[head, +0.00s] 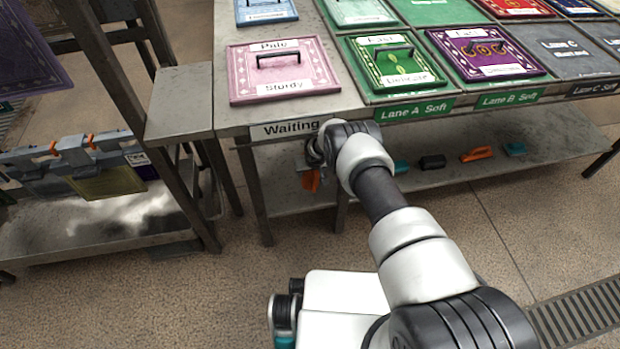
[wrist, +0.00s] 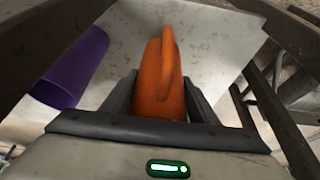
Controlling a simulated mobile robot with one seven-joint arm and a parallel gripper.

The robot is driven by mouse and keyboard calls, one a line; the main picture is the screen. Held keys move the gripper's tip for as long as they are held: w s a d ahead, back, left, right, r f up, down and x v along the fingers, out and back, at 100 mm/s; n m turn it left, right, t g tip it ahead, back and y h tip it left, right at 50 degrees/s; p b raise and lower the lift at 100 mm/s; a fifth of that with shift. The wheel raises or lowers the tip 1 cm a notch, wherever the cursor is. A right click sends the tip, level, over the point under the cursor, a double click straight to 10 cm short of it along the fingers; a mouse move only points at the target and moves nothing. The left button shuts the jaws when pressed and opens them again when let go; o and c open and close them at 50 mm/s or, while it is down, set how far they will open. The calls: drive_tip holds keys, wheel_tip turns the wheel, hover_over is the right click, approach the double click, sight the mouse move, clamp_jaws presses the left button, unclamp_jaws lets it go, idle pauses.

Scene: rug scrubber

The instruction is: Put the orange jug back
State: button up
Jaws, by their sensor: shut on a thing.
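The orange jug (wrist: 163,70) stands out in the middle of the wrist view, with its handle facing up. My gripper (wrist: 160,95) is shut on it, one dark finger on each side. In the head view my gripper (head: 308,163) is under the front edge of the table, by the "Waiting" label, mostly hidden by my arm. A small orange part of the jug (head: 311,181) shows below it, over the lower shelf (head: 290,200). I cannot tell whether the jug touches the shelf.
A purple cylinder (wrist: 73,68) lies left of the jug in the wrist view. Dark table legs (wrist: 275,105) stand at right. An orange tool (head: 477,154), a black block (head: 432,162) and teal items (head: 515,149) lie further right on the shelf. Labelled rugs (head: 283,70) cover the tabletop above.

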sight(310, 174)
drive_tip(key=shift+w+a+b, duration=0.2)
drive_tip(key=shift+w+b, duration=0.15)
drive_tip(key=shift+w, duration=0.3)
drive_tip(key=shift+f+b, duration=0.7)
drive_tip(key=shift+f, duration=0.9)
drive_tip(key=shift+f, duration=0.2)
drive_tip(key=o, duration=1.6)
drive_tip(key=shift+s, duration=0.1)
